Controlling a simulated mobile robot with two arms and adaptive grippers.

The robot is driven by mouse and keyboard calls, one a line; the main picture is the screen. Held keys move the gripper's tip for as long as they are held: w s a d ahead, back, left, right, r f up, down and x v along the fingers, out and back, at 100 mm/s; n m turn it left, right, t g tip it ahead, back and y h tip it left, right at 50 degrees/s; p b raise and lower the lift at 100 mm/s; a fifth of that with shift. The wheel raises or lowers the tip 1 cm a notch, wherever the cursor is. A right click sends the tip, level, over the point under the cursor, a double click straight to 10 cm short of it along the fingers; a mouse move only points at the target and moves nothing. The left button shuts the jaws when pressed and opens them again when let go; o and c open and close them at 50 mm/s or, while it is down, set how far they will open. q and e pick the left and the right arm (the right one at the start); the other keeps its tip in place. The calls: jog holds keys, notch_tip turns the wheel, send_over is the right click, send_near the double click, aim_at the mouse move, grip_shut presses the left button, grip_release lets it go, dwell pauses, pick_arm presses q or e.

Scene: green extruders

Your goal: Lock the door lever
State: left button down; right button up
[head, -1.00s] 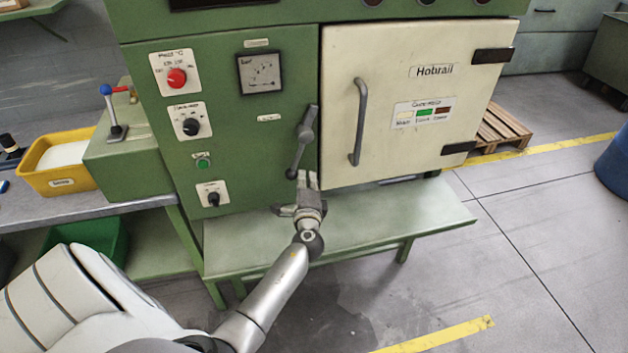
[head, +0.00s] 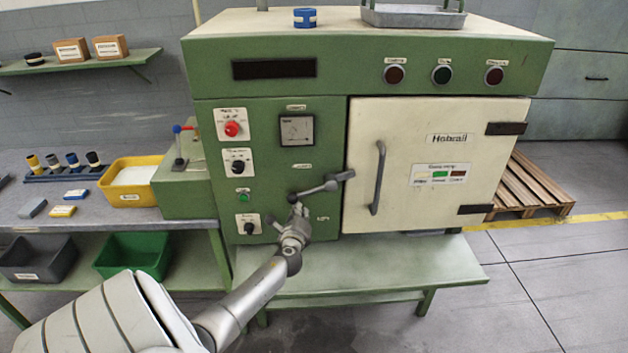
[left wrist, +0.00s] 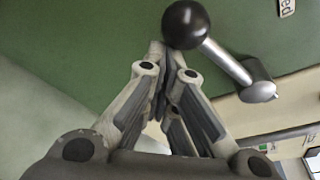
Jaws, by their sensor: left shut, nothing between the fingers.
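The door lever (head: 320,188) is on the green front of the oven, just left of the door. It lies close to horizontal, its grey end reaching right to the edge of the cream door (head: 430,150) and its black ball end (head: 293,198) at the left. The door looks closed. My left gripper (head: 297,209) is shut and empty, its tips just under the ball end. In the left wrist view the black ball (left wrist: 186,24) sits by the tips of my left gripper (left wrist: 168,58); I cannot tell whether they touch. My right gripper is not in view.
The door handle (head: 379,178) stands out right of the lever. Knobs and a red switch (head: 232,129) are on the panel left of it. A green ledge (head: 400,262) runs below. A side bench holds a yellow bin (head: 128,197). A pallet (head: 530,187) lies at right.

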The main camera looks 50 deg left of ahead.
aim_at(292, 201)
pick_arm(q)
jog(key=r, duration=0.1)
jog(key=s+a+r+p, duration=0.1)
jog(key=r, duration=0.1)
jog(key=shift+s+a+r+p, duration=0.1)
jog(key=shift+s+a+p, duration=0.1)
jog(key=shift+a+p, duration=0.2)
jog(key=shift+r, duration=0.15)
jog(key=shift+r, duration=0.2)
